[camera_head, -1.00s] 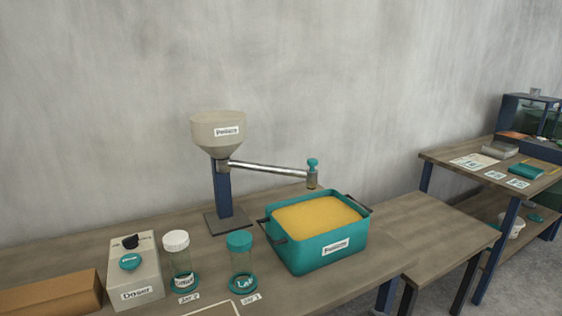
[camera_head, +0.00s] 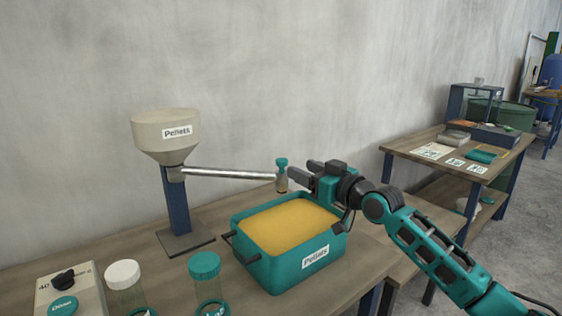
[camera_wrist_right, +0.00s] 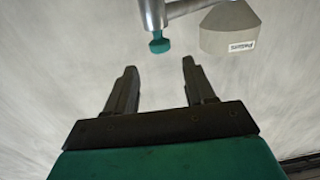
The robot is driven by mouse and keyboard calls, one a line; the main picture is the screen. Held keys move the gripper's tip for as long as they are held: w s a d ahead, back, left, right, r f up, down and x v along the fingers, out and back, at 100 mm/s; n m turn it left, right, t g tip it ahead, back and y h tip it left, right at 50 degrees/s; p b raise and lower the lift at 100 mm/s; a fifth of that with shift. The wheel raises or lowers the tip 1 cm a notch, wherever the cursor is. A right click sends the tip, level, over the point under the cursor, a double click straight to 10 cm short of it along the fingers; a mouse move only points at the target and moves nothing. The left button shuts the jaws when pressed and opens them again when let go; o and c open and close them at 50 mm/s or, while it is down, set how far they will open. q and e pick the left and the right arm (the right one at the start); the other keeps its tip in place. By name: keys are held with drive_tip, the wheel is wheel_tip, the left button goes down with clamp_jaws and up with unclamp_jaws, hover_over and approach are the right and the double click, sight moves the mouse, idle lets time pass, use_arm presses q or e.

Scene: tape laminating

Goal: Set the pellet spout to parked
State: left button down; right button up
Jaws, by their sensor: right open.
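The pellet spout (camera_head: 232,174) is a metal arm reaching right from the beige pellet hopper (camera_head: 166,132). A teal knob (camera_head: 282,162) stands on its outer end, above the teal pellet bin (camera_head: 268,268). My right gripper (camera_head: 300,176) is open and empty, just to the right of the knob and apart from it. In the right wrist view the knob (camera_wrist_right: 160,46) lies beyond the gap between the open fingers (camera_wrist_right: 157,66). The spout (camera_wrist_right: 190,8) and hopper (camera_wrist_right: 230,28) show there too. My left gripper is not in view.
Two jars, one with a white lid (camera_head: 123,274) and one with a teal lid (camera_head: 205,265), stand at the front left beside the doser box (camera_head: 80,288). Another table (camera_head: 400,158) stands at the right. The wall is behind the hopper.

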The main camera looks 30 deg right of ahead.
sight(286, 161)
drive_tip(key=shift+w+a+b, duration=0.1)
drive_tip(key=shift+w+a, duration=0.1)
drive_tip(key=shift+w, duration=1.25)
drive_tip(key=shift+w+a+b, duration=0.1)
drive_tip(key=shift+w+a, duration=0.1)
drive_tip(key=shift+w, duration=1.25)
drive_tip(key=shift+w+a+b, duration=0.1)
drive_tip(key=shift+w+a, duration=0.1)
drive_tip(key=shift+w, duration=1.25)
clamp_jaws()
